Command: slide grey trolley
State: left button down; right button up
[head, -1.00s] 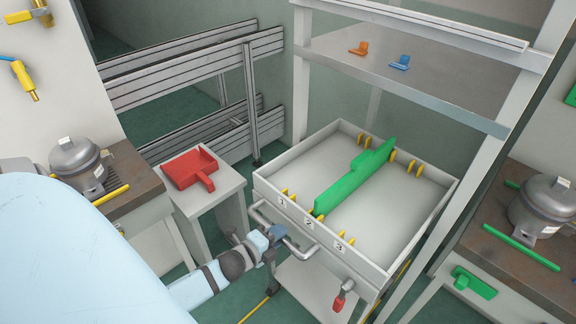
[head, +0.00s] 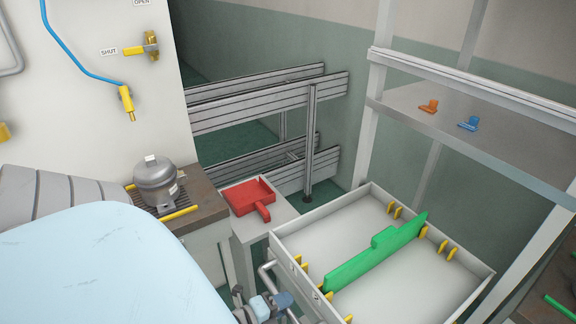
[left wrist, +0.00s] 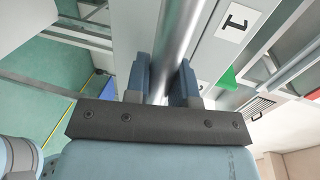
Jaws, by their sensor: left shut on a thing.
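The grey trolley (head: 370,211) is at the lower right of the head view, a shallow tray on legs with yellow dividers and a long green plate (head: 372,254) standing across it. Its tubular handle (head: 266,272) is on the near left side. My left gripper (head: 268,306) is at the handle, low in the head view and partly cut off. In the left wrist view its two blue fingers (left wrist: 163,82) are closed around the handle's metal bar (left wrist: 178,40), beside the tray wall with label 1 (left wrist: 235,20). My right gripper is not in view.
A red dustpan-like tray (head: 250,196) lies on a small white stand left of the trolley. A bench with a compressor (head: 157,183) stands further left. A shelf frame (head: 470,125) with an orange and a blue part rises at the right. Slatted rails (head: 265,95) stand behind.

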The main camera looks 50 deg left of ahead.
pick_arm(q)
jog(key=shift+s, duration=0.3)
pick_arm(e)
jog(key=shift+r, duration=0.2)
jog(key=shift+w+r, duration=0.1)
pick_arm(q)
jog(key=c, duration=1)
grip_release()
jog(key=v, duration=1.3)
jog(key=shift+s+a, duration=0.2)
jog(key=shift+s, duration=0.2)
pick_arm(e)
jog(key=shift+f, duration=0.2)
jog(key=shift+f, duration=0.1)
